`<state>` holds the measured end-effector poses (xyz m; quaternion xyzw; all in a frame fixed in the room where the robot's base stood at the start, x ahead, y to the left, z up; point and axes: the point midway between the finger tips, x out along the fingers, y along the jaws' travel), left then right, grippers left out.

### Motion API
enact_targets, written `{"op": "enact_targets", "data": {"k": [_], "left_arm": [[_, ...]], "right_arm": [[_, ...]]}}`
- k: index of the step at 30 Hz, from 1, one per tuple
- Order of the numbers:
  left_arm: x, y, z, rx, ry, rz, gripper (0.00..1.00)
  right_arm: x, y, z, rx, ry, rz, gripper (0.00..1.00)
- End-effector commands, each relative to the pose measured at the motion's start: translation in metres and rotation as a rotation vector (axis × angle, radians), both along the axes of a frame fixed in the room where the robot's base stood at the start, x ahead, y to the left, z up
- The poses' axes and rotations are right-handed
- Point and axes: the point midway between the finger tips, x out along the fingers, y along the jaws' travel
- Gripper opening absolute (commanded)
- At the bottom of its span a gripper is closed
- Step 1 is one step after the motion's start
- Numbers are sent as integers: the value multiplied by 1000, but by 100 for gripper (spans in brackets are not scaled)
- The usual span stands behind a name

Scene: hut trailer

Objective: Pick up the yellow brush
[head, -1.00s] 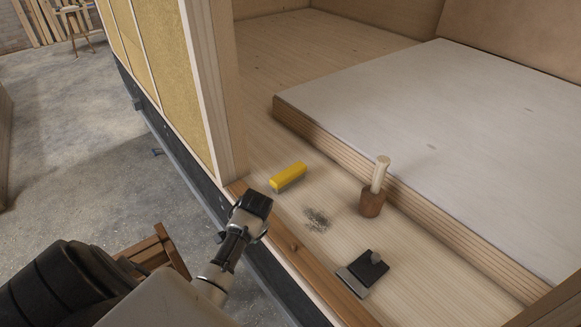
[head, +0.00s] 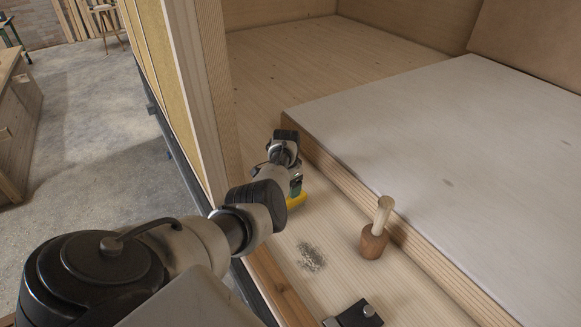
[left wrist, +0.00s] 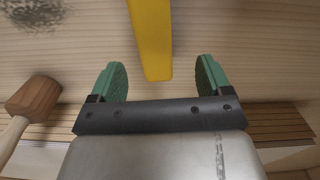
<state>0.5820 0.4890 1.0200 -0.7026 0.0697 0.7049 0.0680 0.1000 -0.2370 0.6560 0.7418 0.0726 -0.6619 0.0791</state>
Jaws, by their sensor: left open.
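The yellow brush (head: 297,201) lies on the wooden floor of the hut, mostly hidden in the head view behind my left arm and gripper. In the left wrist view the brush (left wrist: 151,40) runs from the top edge down to between the green finger pads. My left gripper (left wrist: 160,80) is open, with one pad on either side of the brush's near end and a visible gap on both sides. In the head view my left gripper (head: 295,187) is just above the brush. My right gripper is not in view.
A wooden mallet (head: 374,243) stands head down on the floor, right of the brush. A patch of grey debris (head: 310,257) and a dark scraper-like tool (head: 355,315) lie nearer. A raised white-topped platform (head: 430,130) borders the right; a wooden post (head: 207,90) stands left.

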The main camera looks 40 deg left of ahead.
Motion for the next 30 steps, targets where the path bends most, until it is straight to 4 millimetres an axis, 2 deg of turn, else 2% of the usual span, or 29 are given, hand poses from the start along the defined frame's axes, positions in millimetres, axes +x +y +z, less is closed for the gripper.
{"op": "enact_targets", "data": {"k": [1,3,6,9,14,19,24,30], "left_arm": [[-1,0,-13,-1,3,1,79],[-1,0,-26,1,0,2,79],[-1,0,-34,2,-1,2,79],[-1,0,-37,2,-1,2,79],[-2,-2,-44,2,0,2,79],[-6,-7,-70,0,0,3,79],[-6,-7,-89,2,-2,3,79],[-6,-7,-88,3,-2,3,79]], "right_arm": [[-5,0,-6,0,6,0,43],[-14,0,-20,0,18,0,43],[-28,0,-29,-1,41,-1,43],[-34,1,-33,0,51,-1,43],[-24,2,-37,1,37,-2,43],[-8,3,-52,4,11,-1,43],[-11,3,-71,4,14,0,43],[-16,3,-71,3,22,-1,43]]}}
